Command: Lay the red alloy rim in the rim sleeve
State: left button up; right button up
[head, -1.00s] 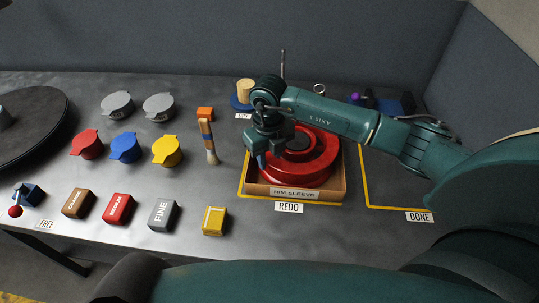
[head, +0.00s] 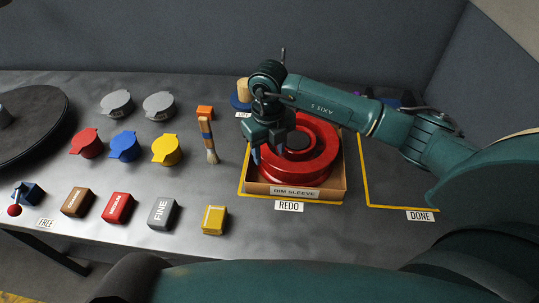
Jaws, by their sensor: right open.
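The red alloy rim (head: 318,164) lies inside the rim sleeve (head: 335,191), an open brown box labelled "RIM SLEEVE" in the yellow-outlined REDO area. The rim has a dark round centre. My right gripper (head: 266,152) is open over the left part of the rim and sleeve. Its fingers point down and it holds nothing. The gripper hides the rim's left edge, so I cannot tell whether a finger touches it. My left gripper is out of view.
Red (head: 86,144), blue (head: 125,146) and yellow (head: 166,150) lidded pots stand left, with a brush (head: 209,142) beside them. Small labelled boxes, including a grey FINE one (head: 162,213), line the front. The yellow-outlined DONE area (head: 395,180) at right looks mostly clear.

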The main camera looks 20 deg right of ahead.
pick_arm(q)
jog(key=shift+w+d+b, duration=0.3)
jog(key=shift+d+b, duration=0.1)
jog(key=shift+b, duration=0.25)
pick_arm(e)
notch_tip(320, 180, up, 10)
jog(key=shift+f, duration=0.25)
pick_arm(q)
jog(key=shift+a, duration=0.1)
